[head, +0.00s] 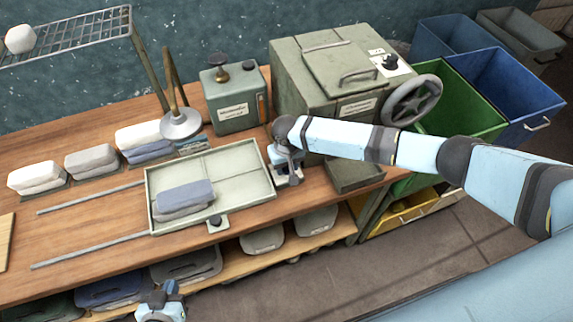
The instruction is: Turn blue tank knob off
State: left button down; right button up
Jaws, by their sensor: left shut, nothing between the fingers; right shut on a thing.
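A blue-grey tank (236,112) with a label stands at the back of the bench. A dark round knob (221,76) on a brass stem and a smaller dark cap (249,66) sit on its top. My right gripper (289,179) points down in front of the tank, at the right edge of a shallow tray (226,166). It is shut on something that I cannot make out. My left gripper (171,289) is at the bottom edge of the view, in front of the bench, shut and empty.
A large grey-green machine (318,82) with a handwheel (412,101) and a dark dial (390,62) stands right of the tank. Folded cloths (91,160) line the bench. Bins (514,86) stand at the right.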

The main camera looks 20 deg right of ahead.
jog(key=shift+w+n, duration=0.1)
jog(key=shift+n, duration=1.4)
jog(key=n, duration=1)
jog(key=shift+r+n, duration=0.1)
jog(key=shift+n, duration=0.3)
pick_arm(q)
jog(key=shift+w+r, duration=0.2)
pick_arm(e)
jog(key=shift+n, duration=1.9)
pick_arm(q)
jog(key=shift+f, duration=0.1)
pick_arm(e)
jog(key=o, duration=0.9)
